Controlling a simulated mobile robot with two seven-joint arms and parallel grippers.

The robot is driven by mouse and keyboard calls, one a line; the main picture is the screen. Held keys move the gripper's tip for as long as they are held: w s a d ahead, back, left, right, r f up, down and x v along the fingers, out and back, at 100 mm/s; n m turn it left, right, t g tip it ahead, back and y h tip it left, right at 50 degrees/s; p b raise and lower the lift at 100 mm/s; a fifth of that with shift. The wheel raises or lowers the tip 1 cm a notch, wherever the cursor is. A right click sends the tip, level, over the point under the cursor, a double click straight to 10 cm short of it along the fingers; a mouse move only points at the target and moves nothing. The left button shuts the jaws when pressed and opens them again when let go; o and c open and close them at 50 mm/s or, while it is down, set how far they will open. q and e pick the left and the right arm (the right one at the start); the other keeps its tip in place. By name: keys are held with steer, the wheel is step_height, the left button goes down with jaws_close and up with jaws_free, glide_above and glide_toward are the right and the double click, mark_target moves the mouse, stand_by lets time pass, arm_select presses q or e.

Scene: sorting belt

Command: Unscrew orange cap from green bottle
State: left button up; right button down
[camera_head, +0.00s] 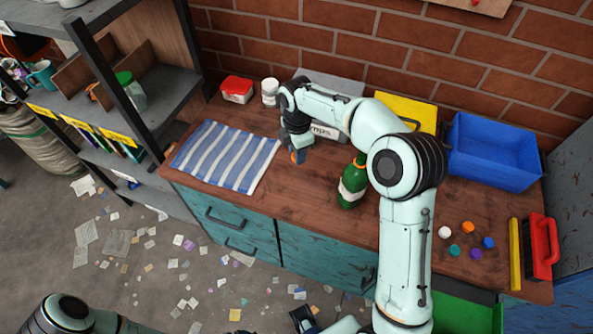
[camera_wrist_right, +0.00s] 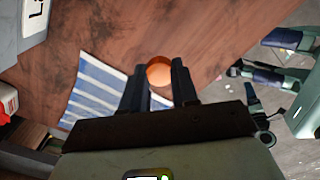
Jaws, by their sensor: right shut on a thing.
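The green bottle (camera_head: 352,183), with a pale label, stands upright on the wooden counter, just left of my right arm. I see no orange cap on its neck. My right gripper (camera_head: 298,155) is to the left of the bottle, above the counter near the striped cloth. It is shut on the orange cap (camera_wrist_right: 159,72), which shows between its two dark fingers in the right wrist view. In the head view only a little of the cap shows. My left arm is low at the bottom edge, its gripper (camera_head: 303,318) partly cut off, its opening unclear.
A striped cloth (camera_head: 226,156) lies at the counter's left. Loose caps, including an orange one (camera_head: 467,227), lie at the right by a red-handled brush (camera_head: 541,247). A blue bin (camera_head: 494,155), a yellow box (camera_head: 408,112) and a grey box stand along the wall.

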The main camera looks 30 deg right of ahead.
mark_target(297, 175)
step_height(297, 175, down, 9)
steer(key=shift+r+b, duration=0.1)
steer(key=shift+b, duration=0.25)
steer(key=c, duration=0.8)
jaws_free()
steer(key=shift+c, duration=0.2)
step_height(297, 175, up, 12)
steer(key=shift+p, duration=0.7)
